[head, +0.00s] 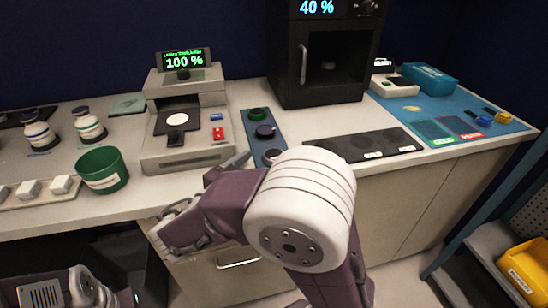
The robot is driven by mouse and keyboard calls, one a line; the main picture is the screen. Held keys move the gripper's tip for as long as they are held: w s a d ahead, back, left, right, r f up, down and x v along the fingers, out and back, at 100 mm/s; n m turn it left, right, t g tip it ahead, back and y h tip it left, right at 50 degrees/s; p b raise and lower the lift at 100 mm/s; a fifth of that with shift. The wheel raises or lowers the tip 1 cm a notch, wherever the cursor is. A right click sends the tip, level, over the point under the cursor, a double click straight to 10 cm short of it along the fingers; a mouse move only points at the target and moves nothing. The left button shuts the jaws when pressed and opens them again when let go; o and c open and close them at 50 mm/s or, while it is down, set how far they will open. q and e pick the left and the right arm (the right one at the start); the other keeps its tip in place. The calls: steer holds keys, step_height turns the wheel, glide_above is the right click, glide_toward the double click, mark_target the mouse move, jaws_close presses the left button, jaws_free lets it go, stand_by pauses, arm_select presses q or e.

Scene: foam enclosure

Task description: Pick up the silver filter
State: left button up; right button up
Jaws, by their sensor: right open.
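I cannot pick out a silver filter for certain. Round green and dark blue pieces (265,131) stand in a row on a narrow blue strip (250,120), right of the beige machine, and my right arm covers the strip's near end. My right gripper (205,188) is open at the counter's front edge, in front of the beige machine, with nothing seen between its fingers. My right arm's big white joint hides part of the counter edge. Part of my left arm shows at the bottom left; its gripper is not in view.
The beige machine (186,158) reads 100 %. A black oven-like machine (290,80) stands behind. A green cup (102,170), two bottles and a tray of white blocks (30,189) are left. A black mat (345,150) and blue mat (500,128) lie right. A yellow bin (528,268) is lower right.

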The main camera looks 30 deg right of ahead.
mark_target(273, 156)
steer(key=x, duration=0.5)
steer(key=shift+d+f, duration=0.1)
steer(key=shift+f, duration=0.1)
steer(key=shift+s, duration=0.1)
steer(key=c, duration=1.5)
steer(key=shift+o, duration=0.2)
steer(key=shift+r, duration=0.55)
steer(key=r, duration=0.2)
steer(key=s+r+p, duration=0.1)
steer(key=r, duration=0.1)
steer(key=s+d+r+p, duration=0.3)
steer(key=s+r, duration=0.3)
steer(key=s, duration=0.4)
